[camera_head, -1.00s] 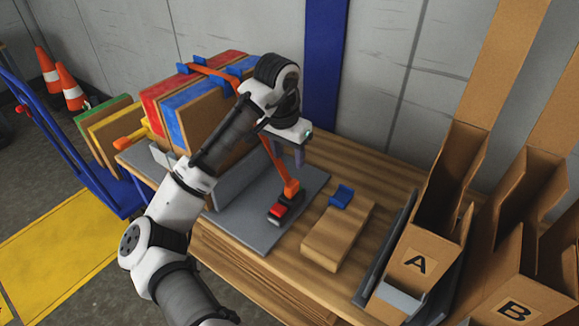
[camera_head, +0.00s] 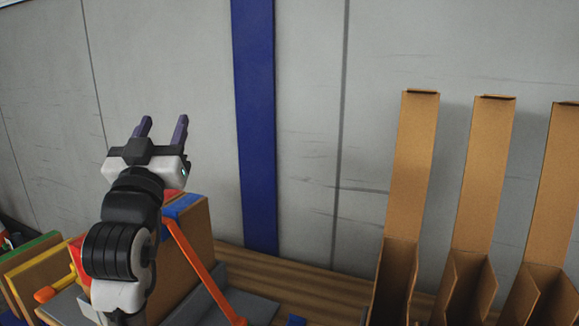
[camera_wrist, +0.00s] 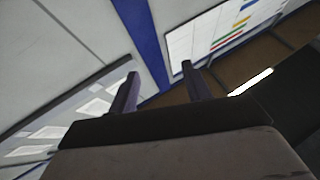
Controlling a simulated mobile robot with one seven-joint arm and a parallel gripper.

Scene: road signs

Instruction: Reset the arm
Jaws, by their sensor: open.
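My gripper (camera_head: 162,128) is raised above the left end of the wooden table, in front of the grey wall. Its two dark fingers point up and stand apart, with nothing between them. In the wrist view my gripper's fingers (camera_wrist: 158,88) are also apart and empty, with the wall and a blue post behind them.
Three tall open cardboard boxes (camera_head: 398,278) stand at the right. Cardboard with red and blue parts (camera_head: 185,230) and an orange strap (camera_head: 190,258) lie below my gripper. A blue post (camera_head: 256,125) runs up the wall. The air between gripper and boxes is clear.

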